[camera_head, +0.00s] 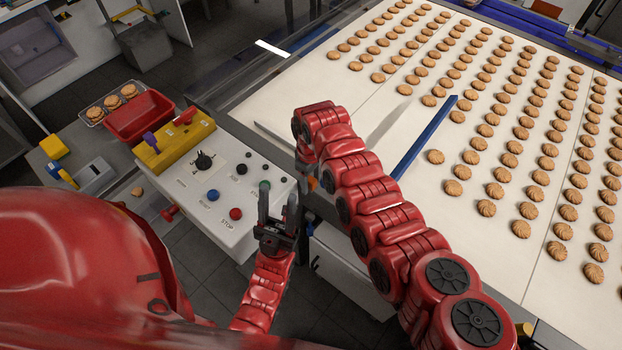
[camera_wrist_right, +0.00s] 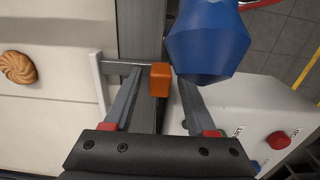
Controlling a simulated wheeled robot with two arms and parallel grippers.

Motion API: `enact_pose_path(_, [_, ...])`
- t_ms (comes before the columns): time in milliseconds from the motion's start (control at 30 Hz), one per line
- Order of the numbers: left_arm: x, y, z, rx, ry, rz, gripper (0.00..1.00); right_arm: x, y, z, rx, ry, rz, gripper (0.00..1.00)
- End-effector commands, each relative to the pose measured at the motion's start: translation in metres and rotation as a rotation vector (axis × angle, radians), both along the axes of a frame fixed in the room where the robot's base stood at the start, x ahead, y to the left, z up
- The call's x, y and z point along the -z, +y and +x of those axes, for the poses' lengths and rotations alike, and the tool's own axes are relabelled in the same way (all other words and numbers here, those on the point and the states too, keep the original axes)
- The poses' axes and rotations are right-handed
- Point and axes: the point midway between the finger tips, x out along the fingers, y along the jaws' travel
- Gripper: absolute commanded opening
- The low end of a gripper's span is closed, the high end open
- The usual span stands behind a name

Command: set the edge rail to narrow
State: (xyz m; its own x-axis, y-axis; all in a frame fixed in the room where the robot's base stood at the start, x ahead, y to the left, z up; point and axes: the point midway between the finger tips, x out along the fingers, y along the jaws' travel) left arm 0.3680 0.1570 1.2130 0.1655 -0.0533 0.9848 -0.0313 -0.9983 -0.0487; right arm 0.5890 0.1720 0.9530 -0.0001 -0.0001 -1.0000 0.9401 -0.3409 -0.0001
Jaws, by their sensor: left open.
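The edge rail shows in the right wrist view as a white bar (camera_wrist_right: 97,88) at the conveyor's side, with a metal rod running from it to an orange block (camera_wrist_right: 160,79). The block also shows small in the head view (camera_head: 311,184). My right gripper (camera_wrist_right: 163,85) is open, its fingers on either side of the orange block, with a gap on the right. In the head view it is mostly hidden by its own arm. My left gripper (camera_head: 278,205) is open and empty beside the control panel's right part. I cannot read the rail's setting.
A white control panel (camera_head: 222,196) with knobs and buttons stands left of the conveyor (camera_head: 350,105), which carries many biscuits. A blue bar (camera_head: 425,138) lies across the belt. A blue rounded thing (camera_wrist_right: 208,38) is close to my right gripper. A red bin (camera_head: 140,115) stands behind.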

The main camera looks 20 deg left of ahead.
Motion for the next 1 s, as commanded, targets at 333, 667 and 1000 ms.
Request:
enact_pose_path(333, [0.0000, 0.0000, 0.0000, 0.000, 0.000, 0.000, 0.47, -0.0002, -0.0003, 0.0001, 0.000, 0.000, 0.000, 0.00])
enact_pose_path(667, [-0.0001, 0.0000, 0.0000, 0.000, 0.000, 0.000, 0.47, -0.0004, -0.0004, 0.0003, 0.000, 0.000, -0.001, 0.00])
enact_pose_path(1000, [-0.0001, 0.0000, 0.0000, 0.000, 0.000, 0.000, 0.47, -0.0005, -0.0005, 0.0003, 0.001, -0.001, -0.001, 0.00])
